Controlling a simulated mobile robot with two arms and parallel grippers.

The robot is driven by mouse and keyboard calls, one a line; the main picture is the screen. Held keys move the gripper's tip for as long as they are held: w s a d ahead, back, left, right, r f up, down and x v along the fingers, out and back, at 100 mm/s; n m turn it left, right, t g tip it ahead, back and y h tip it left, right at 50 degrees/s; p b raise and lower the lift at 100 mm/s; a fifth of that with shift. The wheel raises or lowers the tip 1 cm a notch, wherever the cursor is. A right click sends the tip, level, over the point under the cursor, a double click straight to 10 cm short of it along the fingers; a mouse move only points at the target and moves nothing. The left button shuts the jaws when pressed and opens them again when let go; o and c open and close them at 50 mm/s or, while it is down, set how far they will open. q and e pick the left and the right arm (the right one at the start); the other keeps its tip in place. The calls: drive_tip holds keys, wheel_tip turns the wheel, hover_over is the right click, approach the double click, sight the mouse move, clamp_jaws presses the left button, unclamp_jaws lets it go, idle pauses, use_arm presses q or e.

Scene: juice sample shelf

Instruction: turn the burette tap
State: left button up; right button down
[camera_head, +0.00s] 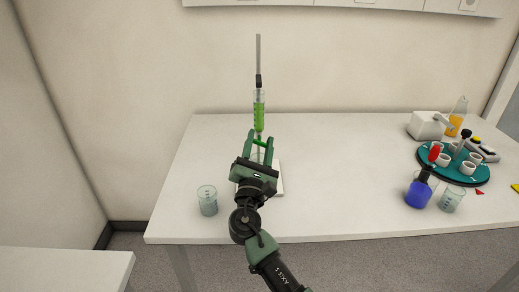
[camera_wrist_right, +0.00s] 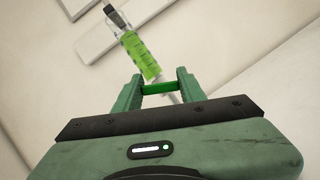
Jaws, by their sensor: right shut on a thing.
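The burette (camera_head: 259,112) stands upright on the table, a clear tube filled with green liquid, on a stand with a grey rod (camera_head: 258,52) and a white base (camera_head: 279,178). It also shows tilted in the right wrist view (camera_wrist_right: 138,54). My right gripper (camera_head: 259,146) is at the burette's lower end, its green fingers on both sides. In the right wrist view the fingers (camera_wrist_right: 159,86) are shut on a bright green bar, the tap (camera_wrist_right: 159,88). The burette's outlet is hidden behind my gripper. My left gripper is not in view.
A clear beaker (camera_head: 208,202) stands left of the stand. At right are a blue-filled flask (camera_head: 418,194), another beaker (camera_head: 450,200), a teal round rack (camera_head: 429,160) with white cups, a white device (camera_head: 426,126) and an orange-filled flask (camera_head: 457,120). The table between is clear.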

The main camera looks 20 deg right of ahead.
drive_tip(key=c, duration=0.8)
unclamp_jaws()
drive_tip(key=shift+c, duration=0.2)
drive_tip(key=shift+s, duration=0.15)
drive_tip(key=b+v, duration=0.1)
drive_tip(key=v, duration=0.6)
drive_tip(key=shift+s+a+b, duration=0.2)
drive_tip(key=shift+s+b, duration=0.05)
drive_tip(key=shift+b, duration=0.15)
drive_tip(key=shift+f, duration=0.1)
